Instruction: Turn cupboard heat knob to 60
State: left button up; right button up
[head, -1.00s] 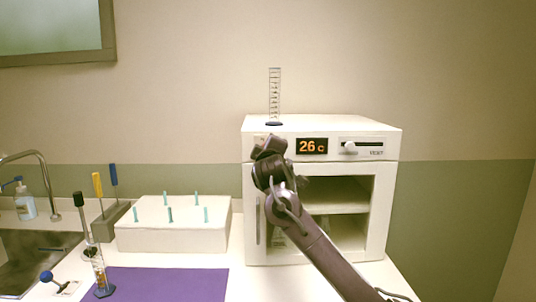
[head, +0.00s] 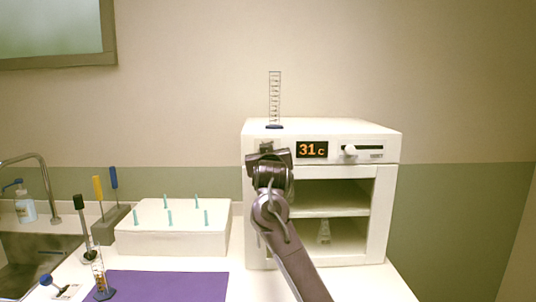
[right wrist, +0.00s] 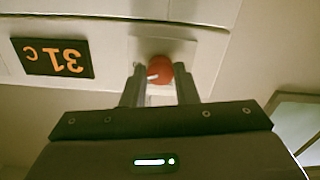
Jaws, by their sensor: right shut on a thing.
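The white cupboard (head: 385,215) stands on the counter at the right in the head view. Its orange display (head: 312,149) reads 31 c, and it also shows upside down in the right wrist view (right wrist: 52,57). The red heat knob (right wrist: 159,68) with a white mark is on the cupboard's front panel beside the display. My right gripper (right wrist: 160,80) is shut on the knob, one finger on each side. In the head view my right gripper (head: 268,158) hides the knob. My left gripper is not in view.
A graduated cylinder (head: 274,100) stands on top of the cupboard. A slider (head: 350,151) sits right of the display. A flask (head: 324,231) is inside the open-fronted cupboard. A white rack (head: 175,240) and purple mat (head: 165,286) lie to the left.

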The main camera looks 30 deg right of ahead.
jog(key=m, duration=0.4)
jog(key=shift+w+f, duration=0.1)
jog(key=shift+f, duration=0.15)
jog(key=shift+m, duration=0.3)
jog(key=o, duration=1)
jog(key=shift+r, duration=0.1)
jog(key=shift+a, duration=0.1)
jog(key=b+v, duration=0.1)
jog(key=v, duration=0.7)
